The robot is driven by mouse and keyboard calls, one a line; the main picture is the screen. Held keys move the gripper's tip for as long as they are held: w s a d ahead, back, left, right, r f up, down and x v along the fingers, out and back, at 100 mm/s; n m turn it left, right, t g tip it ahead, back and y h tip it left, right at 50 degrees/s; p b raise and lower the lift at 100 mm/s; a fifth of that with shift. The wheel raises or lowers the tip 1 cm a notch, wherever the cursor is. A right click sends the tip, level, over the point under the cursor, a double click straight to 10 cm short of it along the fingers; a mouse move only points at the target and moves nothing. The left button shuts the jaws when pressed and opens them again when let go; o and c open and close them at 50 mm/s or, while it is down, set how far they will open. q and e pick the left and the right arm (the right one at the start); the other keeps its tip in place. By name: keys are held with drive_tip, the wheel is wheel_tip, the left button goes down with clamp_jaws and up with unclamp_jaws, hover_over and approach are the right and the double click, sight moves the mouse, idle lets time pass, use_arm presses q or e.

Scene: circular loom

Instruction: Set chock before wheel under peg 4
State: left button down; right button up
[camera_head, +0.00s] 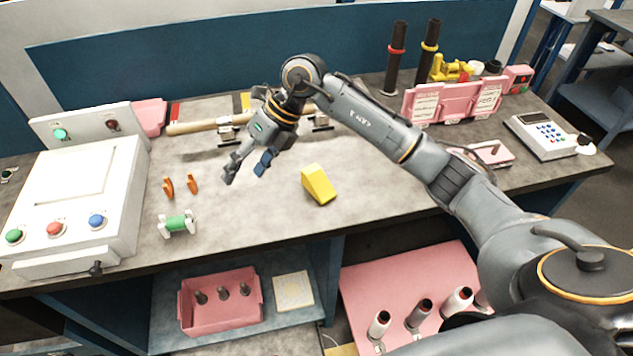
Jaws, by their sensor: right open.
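The yellow wedge-shaped chock (318,185) lies on the grey worktop, near the middle of its front half. My right gripper (247,170) is open and empty, its fingers pointing down and to the left above the worktop. It is left of the chock and apart from it. My left gripper is not in view. A pink board (372,272) on the lower shelf at right carries several pegs or bobbins, partly covered by my right arm. I cannot tell which is peg 4, nor make out a wheel under it.
A white control box (72,205) with coloured buttons fills the left end. A green spool (177,224) and two orange clips (180,186) lie beside it. A wooden roller (192,124) lies behind my gripper. A pink bin (221,301) is below. Worktop around the chock is clear.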

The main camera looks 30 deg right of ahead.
drive_tip(key=d+r+m+g+h, duration=0.1)
drive_tip(key=d+r+m+h, duration=0.15)
drive_tip(key=d+h, duration=0.9)
drive_tip(key=y+p, duration=0.1)
drive_tip(key=y, duration=0.4)
hover_over(319, 180)
drive_tip(key=shift+h, duration=0.25)
drive_tip(key=f, duration=0.8)
drive_tip(key=shift+a, duration=0.2)
drive_tip(key=shift+f+p, duration=0.55)
drive_tip(key=shift+f, duration=0.05)
drive_tip(key=f, duration=0.1)
drive_tip(key=f+p, duration=0.1)
drive_tip(key=f, duration=0.1)
drive_tip(key=shift+d+f+p, duration=0.2)
drive_tip(key=shift+f+p, duration=0.1)
drive_tip(key=shift+f, duration=0.4)
drive_tip(key=shift+c, duration=0.4)
drive_tip(key=shift+r, duration=0.1)
drive_tip(key=c, duration=1.4)
